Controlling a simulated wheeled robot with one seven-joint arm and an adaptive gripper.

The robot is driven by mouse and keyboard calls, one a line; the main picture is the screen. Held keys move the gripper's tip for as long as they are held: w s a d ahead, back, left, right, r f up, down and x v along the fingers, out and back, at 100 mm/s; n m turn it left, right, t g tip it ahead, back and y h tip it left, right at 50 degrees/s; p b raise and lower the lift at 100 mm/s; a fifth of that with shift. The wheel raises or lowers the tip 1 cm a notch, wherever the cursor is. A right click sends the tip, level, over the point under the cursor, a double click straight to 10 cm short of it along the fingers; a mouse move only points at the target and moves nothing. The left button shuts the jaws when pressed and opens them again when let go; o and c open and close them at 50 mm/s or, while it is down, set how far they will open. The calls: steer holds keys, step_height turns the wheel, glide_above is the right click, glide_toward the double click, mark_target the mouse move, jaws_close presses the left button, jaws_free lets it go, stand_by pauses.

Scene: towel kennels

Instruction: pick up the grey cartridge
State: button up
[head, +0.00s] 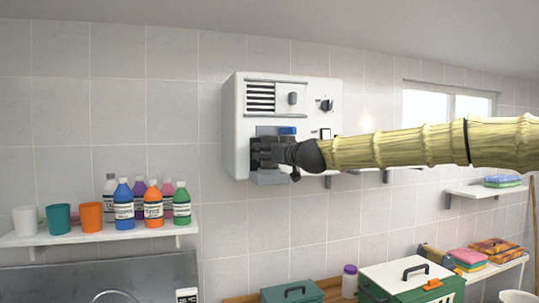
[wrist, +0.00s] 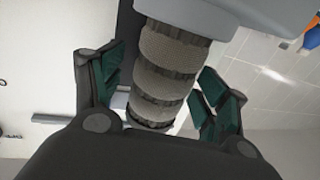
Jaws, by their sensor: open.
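The grey cartridge (wrist: 172,55) is a ribbed cylinder with darker bands in the wrist view. It runs lengthwise between my two fingers, with a visible gap at the left finger and a smaller one at the right. My gripper (wrist: 160,92) is open around it, with dark green pads on both sides. In the head view my gripper (head: 265,152) is at the lower front of a white wall unit (head: 308,112). It hides the cartridge there.
A pale grey ledge (head: 270,179) shows below my gripper, and a blue part (head: 288,130) above it. A shelf (head: 100,236) with cups and bottles is at the left. Below right are a white-lidded green box (head: 412,276) and a green case (head: 292,292).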

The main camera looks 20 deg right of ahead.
steer(key=c, duration=1.2)
steer(key=shift+r, duration=0.1)
